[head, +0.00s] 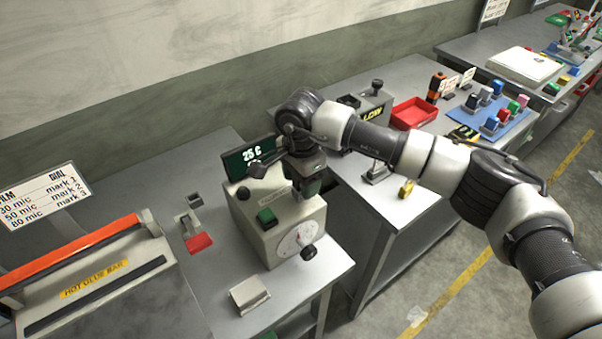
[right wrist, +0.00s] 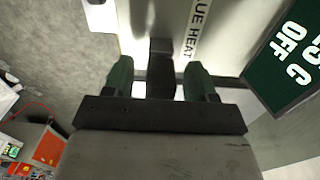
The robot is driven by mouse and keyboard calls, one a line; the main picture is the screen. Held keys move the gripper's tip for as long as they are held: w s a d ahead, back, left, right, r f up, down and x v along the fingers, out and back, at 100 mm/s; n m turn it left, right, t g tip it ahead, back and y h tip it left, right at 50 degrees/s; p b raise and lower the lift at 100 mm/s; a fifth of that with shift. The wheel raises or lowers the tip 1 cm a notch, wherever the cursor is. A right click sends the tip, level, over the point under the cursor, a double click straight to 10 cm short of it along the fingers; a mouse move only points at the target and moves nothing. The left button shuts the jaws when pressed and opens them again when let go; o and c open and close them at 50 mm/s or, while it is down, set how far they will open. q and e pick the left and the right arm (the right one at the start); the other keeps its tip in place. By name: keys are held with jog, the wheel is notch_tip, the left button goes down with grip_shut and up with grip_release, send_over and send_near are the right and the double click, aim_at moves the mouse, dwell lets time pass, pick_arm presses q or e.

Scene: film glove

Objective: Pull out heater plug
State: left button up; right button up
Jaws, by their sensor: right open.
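The heater box (head: 285,236) is a beige unit on the left bench, with a green button (head: 266,217), a dial (head: 298,238) and a black knob. My right gripper (head: 306,186) points down over the back of its top. In the right wrist view a dark plug-like block (right wrist: 161,78) lies between the two green fingers of my open right gripper (right wrist: 160,82). Gaps show on both sides, and I cannot tell whether either finger touches it. A label reading "LUE HEAT" (right wrist: 194,32) runs beside it. In the head view the gripper largely hides this spot. My left gripper is out of view.
A dark display (head: 250,158) reading 25 C stands behind the box; it shows OFF in the right wrist view (right wrist: 290,62). A red tray (head: 414,113) sits on the right bench.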

jog(key=c, duration=1)
jog(key=shift+w+r, duration=0.1)
jog(key=shift+r, duration=0.25)
jog(key=shift+r, duration=0.15)
jog(key=shift+r+p, duration=0.3)
jog(key=shift+r, duration=1.7)
jog(key=shift+r, duration=0.1)
jog(key=shift+r, duration=1.4)
